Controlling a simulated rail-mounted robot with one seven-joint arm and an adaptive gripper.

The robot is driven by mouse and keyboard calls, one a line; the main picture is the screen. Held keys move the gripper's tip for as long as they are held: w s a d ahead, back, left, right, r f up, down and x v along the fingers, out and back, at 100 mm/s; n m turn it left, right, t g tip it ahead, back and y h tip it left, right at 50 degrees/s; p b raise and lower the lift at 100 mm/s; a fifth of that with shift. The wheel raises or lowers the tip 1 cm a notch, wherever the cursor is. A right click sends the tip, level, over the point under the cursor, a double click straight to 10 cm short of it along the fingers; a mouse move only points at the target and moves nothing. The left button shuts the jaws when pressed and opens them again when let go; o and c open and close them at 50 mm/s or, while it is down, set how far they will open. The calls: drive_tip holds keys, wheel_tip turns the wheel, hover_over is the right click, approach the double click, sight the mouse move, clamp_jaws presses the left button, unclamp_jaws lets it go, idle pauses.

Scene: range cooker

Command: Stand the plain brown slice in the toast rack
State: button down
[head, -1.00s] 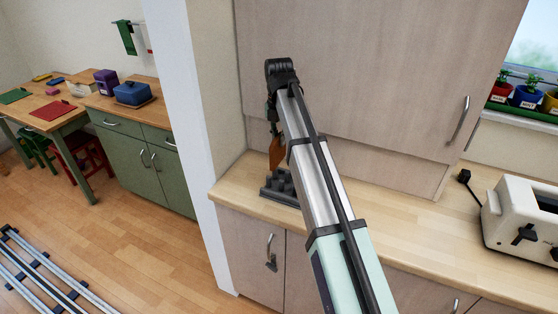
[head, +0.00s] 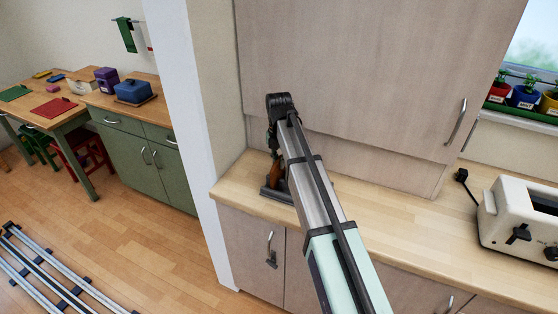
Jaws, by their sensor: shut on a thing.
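The brown slice (head: 280,170) hangs below my gripper (head: 273,147) in the head view, a narrow strip of it showing beside my arm. My gripper is shut on it. The dark grey toast rack (head: 269,193) stands on the counter right under the slice. The slice's lower end overlaps the rack in the picture. My arm hides much of the rack and slice, so I cannot tell whether the slice sits between the bars or touches them.
The wooden counter (head: 415,238) is clear between the rack and a cream toaster (head: 510,222) at right. A cupboard front (head: 370,70) rises close behind my arm. A white wall edge (head: 185,120) stands left of the counter. A blue butter dish (head: 133,92) is on a far cabinet.

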drive_tip(key=shift+f, duration=0.15)
drive_tip(key=c, duration=1.2)
unclamp_jaws()
drive_tip(key=shift+o, duration=0.2)
wheel_tip(320, 180, up, 12)
drive_tip(key=b, duration=0.3)
